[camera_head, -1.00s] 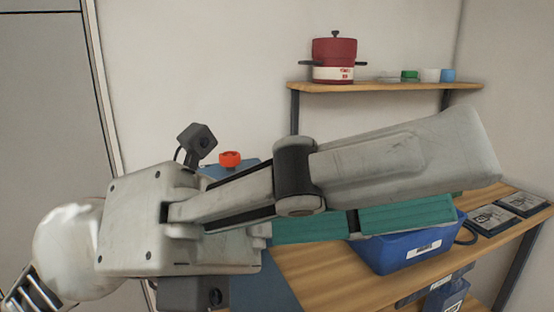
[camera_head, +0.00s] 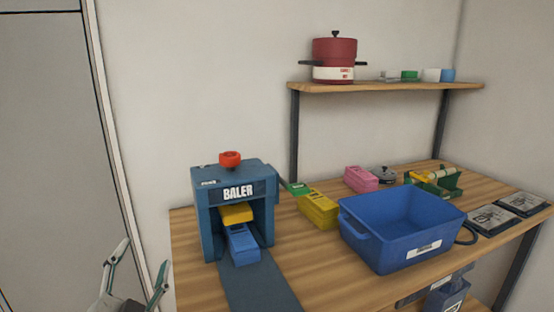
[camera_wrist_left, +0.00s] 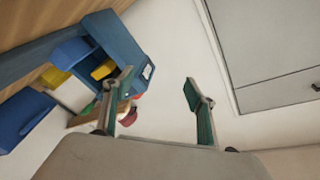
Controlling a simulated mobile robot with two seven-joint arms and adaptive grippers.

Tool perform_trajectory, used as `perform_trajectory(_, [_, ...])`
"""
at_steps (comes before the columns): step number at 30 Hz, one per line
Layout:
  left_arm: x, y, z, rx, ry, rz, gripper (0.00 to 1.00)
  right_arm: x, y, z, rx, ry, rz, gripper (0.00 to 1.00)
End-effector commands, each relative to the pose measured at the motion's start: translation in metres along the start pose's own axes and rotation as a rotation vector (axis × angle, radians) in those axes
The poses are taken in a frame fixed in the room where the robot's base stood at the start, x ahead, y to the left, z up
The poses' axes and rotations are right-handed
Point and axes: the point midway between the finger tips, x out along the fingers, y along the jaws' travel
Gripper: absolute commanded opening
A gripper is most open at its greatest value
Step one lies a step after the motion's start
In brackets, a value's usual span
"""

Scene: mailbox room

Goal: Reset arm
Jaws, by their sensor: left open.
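My left gripper (camera_head: 138,275) shows at the lower left of the head view, left of the table and apart from everything. It is open and empty. In the left wrist view its two fingers (camera_wrist_left: 160,105) stand wide apart with only wall between them. My right gripper is not in view. The blue baler (camera_head: 235,190) stands on the table's left end with a yellow block (camera_head: 237,213) and a blue block (camera_head: 242,245) in its opening. The baler also shows tilted in the left wrist view (camera_wrist_left: 125,45).
A blue bin (camera_head: 400,245) sits on the wooden table (camera_head: 325,265). Yellow (camera_head: 318,208) and pink (camera_head: 361,179) stacks lie behind it. A red pot (camera_head: 334,55) stands on the wall shelf (camera_head: 385,88). A grey door (camera_head: 50,150) is at the left, with free room before it.

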Motion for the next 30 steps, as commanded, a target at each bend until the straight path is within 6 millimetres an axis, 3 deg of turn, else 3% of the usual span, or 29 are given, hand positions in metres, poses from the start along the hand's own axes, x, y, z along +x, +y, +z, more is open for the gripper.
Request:
perform_trajectory(1, [-0.01,0.014,0.034,0.012,-0.093,0.043,0.56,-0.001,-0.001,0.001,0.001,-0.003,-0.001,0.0])
perform_trajectory(6, [-0.058,0.054,0.134,0.074,-0.377,0.191,0.56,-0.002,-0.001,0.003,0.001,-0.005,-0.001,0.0])
perform_trajectory(9, [-0.093,0.071,0.181,0.113,-0.517,0.276,0.56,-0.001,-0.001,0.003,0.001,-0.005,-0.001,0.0])
perform_trajectory(12, [-0.124,0.082,0.214,0.146,-0.621,0.345,0.56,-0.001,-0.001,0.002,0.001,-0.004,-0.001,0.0])
perform_trajectory(18, [-0.176,0.095,0.258,0.198,-0.769,0.452,0.56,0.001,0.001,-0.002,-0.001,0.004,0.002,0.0])
perform_trajectory(25, [-0.232,0.103,0.293,0.249,-0.905,0.562,0.56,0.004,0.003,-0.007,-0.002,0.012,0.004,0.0])
perform_trajectory(30, [-0.225,0.142,0.299,0.175,-0.837,0.588,0.56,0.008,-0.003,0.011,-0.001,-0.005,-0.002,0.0])
